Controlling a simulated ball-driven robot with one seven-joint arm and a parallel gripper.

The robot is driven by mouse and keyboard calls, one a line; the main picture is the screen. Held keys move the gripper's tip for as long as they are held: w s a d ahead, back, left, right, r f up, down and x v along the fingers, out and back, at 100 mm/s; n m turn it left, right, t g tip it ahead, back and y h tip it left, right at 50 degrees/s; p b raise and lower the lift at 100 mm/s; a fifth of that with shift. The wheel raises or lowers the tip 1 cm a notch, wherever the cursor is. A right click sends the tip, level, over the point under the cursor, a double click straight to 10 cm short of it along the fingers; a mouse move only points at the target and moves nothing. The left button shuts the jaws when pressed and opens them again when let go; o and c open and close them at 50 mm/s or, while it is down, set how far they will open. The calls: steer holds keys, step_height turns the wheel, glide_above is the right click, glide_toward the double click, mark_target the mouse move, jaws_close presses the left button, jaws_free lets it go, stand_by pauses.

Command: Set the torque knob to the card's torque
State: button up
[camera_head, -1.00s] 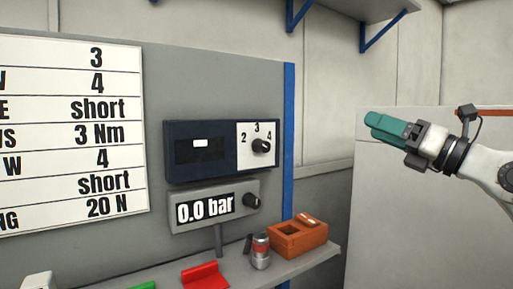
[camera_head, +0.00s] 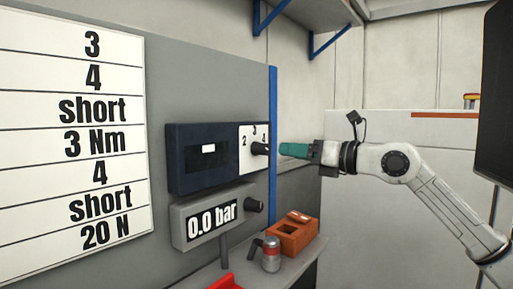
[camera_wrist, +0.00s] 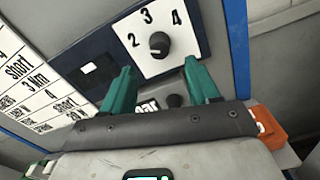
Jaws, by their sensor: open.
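The card (camera_head: 40,142) is a large white sheet on the left of the panel; one of its lines reads "3 Nm". The torque knob (camera_head: 259,149) is small and black, on a white scale plate marked 2, 3 and 4 at the right of the dark blue unit (camera_head: 176,170). It also shows in the wrist view (camera_wrist: 159,44); I cannot tell surely where it points. My gripper (camera_head: 284,150) has green fingers and faces the knob from the right. In the wrist view its open fingers (camera_wrist: 158,68) lie either side of the knob's line, with the knob ahead of them.
A grey gauge (camera_head: 185,237) reading "0.0 bar" hangs below the unit and has its own black knob (camera_head: 253,205). An orange block (camera_head: 292,238) and a small can (camera_head: 271,256) stand on the shelf below. A blue post (camera_head: 272,110) edges the panel.

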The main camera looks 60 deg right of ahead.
mark_target(268, 149)
steer(key=p+x, duration=0.3)
steer(key=x, duration=0.6)
steer(key=shift+w, duration=0.15)
steer(key=c, duration=1)
